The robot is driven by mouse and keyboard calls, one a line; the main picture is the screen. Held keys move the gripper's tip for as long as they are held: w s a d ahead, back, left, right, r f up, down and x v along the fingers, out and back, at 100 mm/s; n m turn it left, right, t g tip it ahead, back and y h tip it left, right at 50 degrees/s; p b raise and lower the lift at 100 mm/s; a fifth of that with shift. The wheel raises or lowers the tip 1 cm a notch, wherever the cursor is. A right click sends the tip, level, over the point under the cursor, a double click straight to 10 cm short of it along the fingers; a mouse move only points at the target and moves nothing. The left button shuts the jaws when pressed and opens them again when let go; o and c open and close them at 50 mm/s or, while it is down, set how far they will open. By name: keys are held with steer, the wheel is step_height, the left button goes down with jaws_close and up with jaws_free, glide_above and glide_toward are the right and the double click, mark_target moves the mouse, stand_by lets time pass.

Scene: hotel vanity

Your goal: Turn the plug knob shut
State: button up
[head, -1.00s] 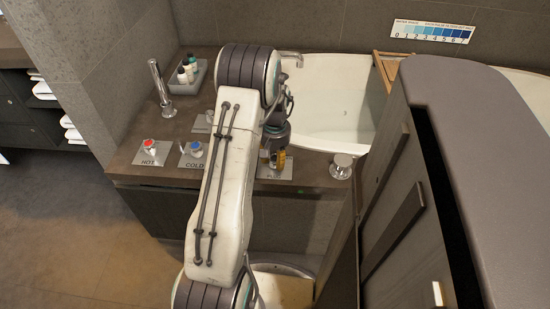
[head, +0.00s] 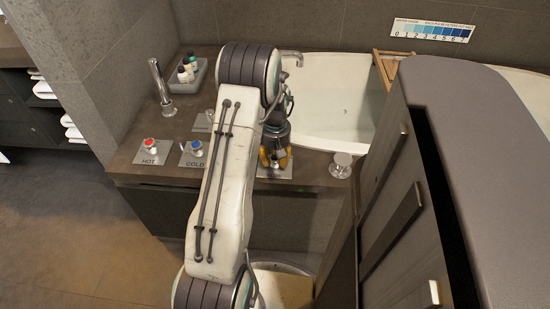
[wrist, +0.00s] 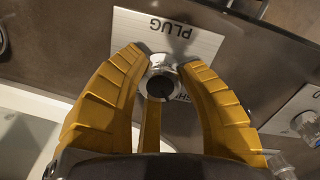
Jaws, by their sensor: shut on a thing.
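The plug knob (wrist: 160,66) is a round silver knob with a dark centre, on a pale plate (wrist: 205,42) marked PLUG in the wrist view. My gripper (wrist: 166,58) has yellow ribbed fingers and is shut on the knob, with fingers on both sides and one more behind it. In the head view my gripper (head: 275,159) points down over the plug plate (head: 272,174) at the counter's front edge. There the knob is hidden by my gripper.
The red-capped HOT knob (head: 149,146) and blue-capped COLD knob (head: 196,149) stand to the left. A chrome knob (head: 341,166) stands to the right. Behind are a white tub (head: 325,85), a tall tap (head: 160,82) and a bottle tray (head: 199,80). A dark cabinet (head: 405,220) fills the right.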

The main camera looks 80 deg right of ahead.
mark_target(275, 158)
steer(key=shift+a+f, duration=0.2)
steer(key=shift+a, duration=0.05)
steer(key=o, duration=1.2)
steer(key=shift+d+r, duration=0.1)
steer(key=shift+d+r, duration=0.1)
steer(key=shift+r, duration=0.25)
step_height(275, 158, up, 11)
steer(key=shift+r, duration=0.2)
